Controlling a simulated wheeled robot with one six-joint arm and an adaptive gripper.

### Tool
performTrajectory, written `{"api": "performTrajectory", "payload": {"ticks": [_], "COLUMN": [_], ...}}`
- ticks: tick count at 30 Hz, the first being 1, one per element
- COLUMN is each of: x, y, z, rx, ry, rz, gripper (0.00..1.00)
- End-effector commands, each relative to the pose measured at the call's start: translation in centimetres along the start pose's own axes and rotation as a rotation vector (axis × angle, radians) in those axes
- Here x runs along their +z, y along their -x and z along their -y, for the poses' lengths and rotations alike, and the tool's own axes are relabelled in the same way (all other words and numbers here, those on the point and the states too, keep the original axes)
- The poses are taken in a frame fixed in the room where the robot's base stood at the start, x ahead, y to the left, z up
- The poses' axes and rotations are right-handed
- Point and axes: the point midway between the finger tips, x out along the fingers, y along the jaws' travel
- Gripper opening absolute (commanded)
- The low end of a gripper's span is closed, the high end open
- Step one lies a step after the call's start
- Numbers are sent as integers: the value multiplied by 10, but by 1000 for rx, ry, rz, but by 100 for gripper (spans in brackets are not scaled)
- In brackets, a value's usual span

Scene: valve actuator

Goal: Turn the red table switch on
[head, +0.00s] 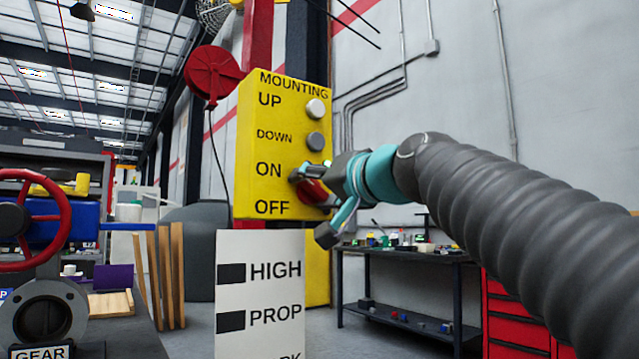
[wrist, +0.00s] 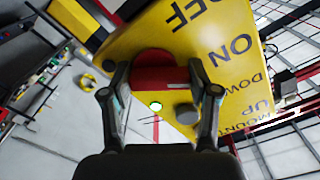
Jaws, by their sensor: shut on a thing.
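The red switch (head: 313,190) is on the front of a yellow control box (head: 258,120), right of the ON and OFF labels. My gripper (head: 312,204) reaches in from the right, with a finger on either side of the switch and part of it hidden. In the wrist view the red switch (wrist: 154,72) lies between the two fingers of my gripper (wrist: 158,70), and they are shut on it. The box's labels appear upside down there. The switch's exact turn angle is hard to read.
Two round buttons, a white one (head: 315,108) and a grey one (head: 316,141), sit above the switch. A white sign (head: 260,290) stands below the box. A dark workbench (head: 405,255) and red drawers (head: 515,315) are at right; a red handwheel valve (head: 60,215) is at left.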

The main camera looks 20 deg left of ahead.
Motion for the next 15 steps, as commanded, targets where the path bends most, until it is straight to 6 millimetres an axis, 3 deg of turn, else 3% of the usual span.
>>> {"api": "performTrajectory", "payload": {"ticks": [15], "x": [2], "y": [-1], "z": [0], "rx": [0], "ry": [-176], "rz": [7], "gripper": [25]}}
